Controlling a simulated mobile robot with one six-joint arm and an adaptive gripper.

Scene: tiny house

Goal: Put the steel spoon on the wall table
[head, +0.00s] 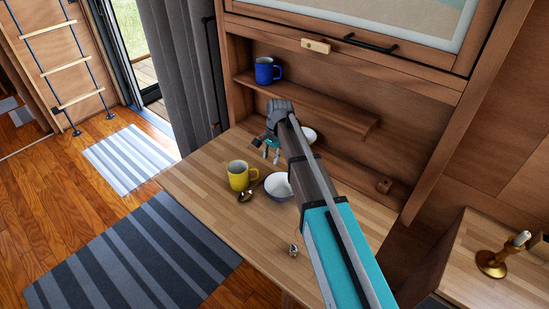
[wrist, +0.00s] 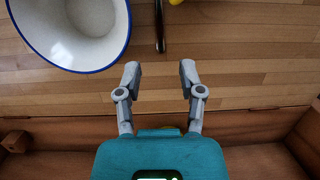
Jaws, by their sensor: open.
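The steel spoon (head: 245,197) lies on the wooden wall table (head: 205,205), its dark, shiny head in front of the yellow mug (head: 238,176) and its handle running back between the mug and a white bowl (head: 278,188). In the wrist view part of the dark handle (wrist: 160,28) shows at the top, right of the blue-rimmed bowl (wrist: 75,30); the rest is out of frame. My gripper (head: 271,152) is open and empty above the table, nearer the wall than the spoon. Its fingers (wrist: 160,78) point toward the handle, apart from it.
A blue mug (head: 265,70) stands on the wall shelf (head: 310,105) behind my gripper. Another white dish (head: 309,135) is partly hidden by my arm. A small shiny object (head: 293,250) lies near the front edge. The table's left part is clear. A candlestick (head: 492,262) stands at right.

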